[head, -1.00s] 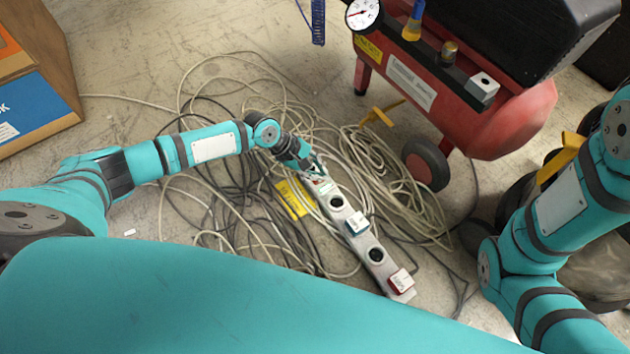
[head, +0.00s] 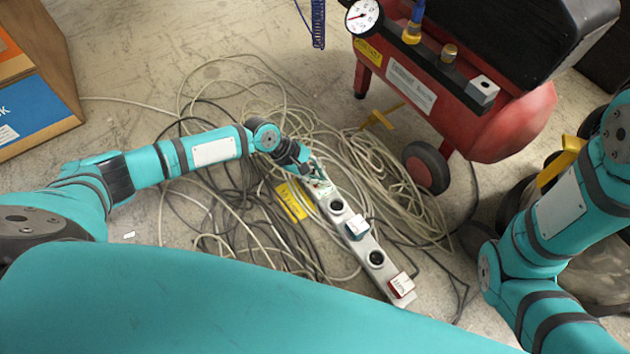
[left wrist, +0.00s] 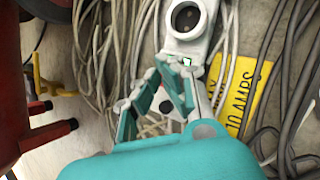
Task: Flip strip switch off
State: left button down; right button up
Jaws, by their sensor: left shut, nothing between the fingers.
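A pale grey power strip (head: 367,244) lies slantwise on the floor with round sockets and two plugs, one blue and white, one red and white. My left gripper (head: 316,173) is at the strip's upper left end, fingers shut and empty. In the left wrist view the teal and grey fingers (left wrist: 172,88) overlap the near end of the strip (left wrist: 190,45). A small pale and green spot beside the fingers may be the switch; its position cannot be read. I cannot tell whether the fingertips touch it. My right gripper is out of view.
Tangled cables (head: 215,200) surround the strip. A yellow "10 AMPS" label (left wrist: 240,95) lies beside it. A red compressor (head: 500,125) with a wheel stands at the upper right. A cardboard box (head: 40,80) stands at the upper left.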

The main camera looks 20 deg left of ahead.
pick_arm(q)
jog(key=shift+f, duration=0.1)
dwell(0.5)
jog(key=shift+s+f, duration=0.1)
jog(key=shift+f, duration=0.2)
jog(key=shift+a+f, duration=0.1)
jog(key=shift+f, duration=0.3)
dwell(0.5)
jog(key=shift+r+p, duration=0.15)
jog(key=shift+p, duration=0.2)
jog(key=shift+r+p, duration=0.65)
jog(key=shift+p, duration=0.3)
